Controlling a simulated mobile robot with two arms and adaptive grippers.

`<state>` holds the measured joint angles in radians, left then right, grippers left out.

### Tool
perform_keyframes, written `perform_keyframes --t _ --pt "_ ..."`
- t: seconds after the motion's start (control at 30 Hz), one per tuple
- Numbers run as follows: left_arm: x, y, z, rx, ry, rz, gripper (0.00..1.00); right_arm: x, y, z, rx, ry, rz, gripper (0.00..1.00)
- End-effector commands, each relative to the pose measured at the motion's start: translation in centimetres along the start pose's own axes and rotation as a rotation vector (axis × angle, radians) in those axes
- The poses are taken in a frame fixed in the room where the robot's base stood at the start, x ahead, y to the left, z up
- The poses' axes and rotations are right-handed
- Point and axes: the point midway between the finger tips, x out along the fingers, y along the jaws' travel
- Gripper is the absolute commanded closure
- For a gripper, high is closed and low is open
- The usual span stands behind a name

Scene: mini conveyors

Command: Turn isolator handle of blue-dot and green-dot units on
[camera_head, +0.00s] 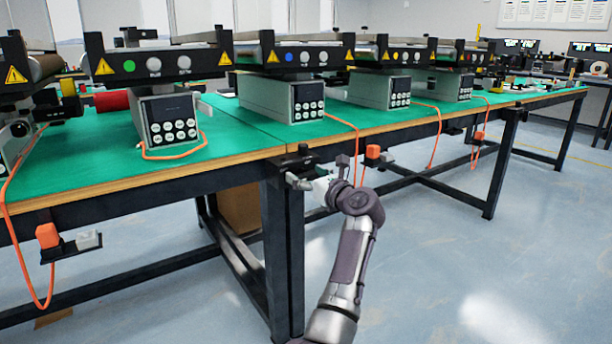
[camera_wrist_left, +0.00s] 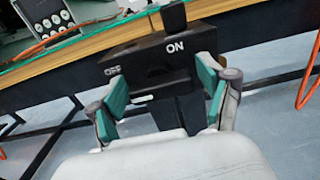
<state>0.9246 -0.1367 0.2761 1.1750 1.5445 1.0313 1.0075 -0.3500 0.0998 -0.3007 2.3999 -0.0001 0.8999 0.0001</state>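The green-dot unit (camera_head: 130,66) stands on the green table at left, and the blue-dot unit (camera_head: 289,57) stands to its right. A dark isolator box (camera_head: 295,160) sits at the table's front edge between them; I cannot tell which unit it serves. In the left wrist view the box (camera_wrist_left: 150,62) reads OFF at left and ON at right. Its black handle (camera_wrist_left: 173,16) sticks up beside ON. My left gripper (camera_head: 299,181) is open in front of the box, its green-padded fingers (camera_wrist_left: 160,92) apart with nothing between them. My right gripper is out of view.
Orange cables hang over the table edge. An orange plug (camera_head: 373,152) hangs right of my left gripper, another (camera_head: 48,235) at far left. A table leg (camera_head: 283,255) stands below the box. The floor (camera_head: 480,250) at right is clear.

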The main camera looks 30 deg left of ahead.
Motion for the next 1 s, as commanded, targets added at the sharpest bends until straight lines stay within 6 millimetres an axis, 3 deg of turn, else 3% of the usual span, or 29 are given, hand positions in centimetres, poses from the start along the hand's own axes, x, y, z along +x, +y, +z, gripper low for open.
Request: perform_keyframes --t 0.03,0.27,0.57,1.0 --pt "0.0 0.0 0.0 0.000 0.000 0.000 0.36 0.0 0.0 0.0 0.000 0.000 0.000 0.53" --pt "0.0 0.0 0.0 0.000 0.000 0.000 0.73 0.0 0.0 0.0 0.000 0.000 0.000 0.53" --pt "0.0 0.0 0.1 0.025 0.001 0.000 0.73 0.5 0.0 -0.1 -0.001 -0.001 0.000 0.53" --pt "0.0 -0.1 0.3 0.205 0.001 -0.001 0.73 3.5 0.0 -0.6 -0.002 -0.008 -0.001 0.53"
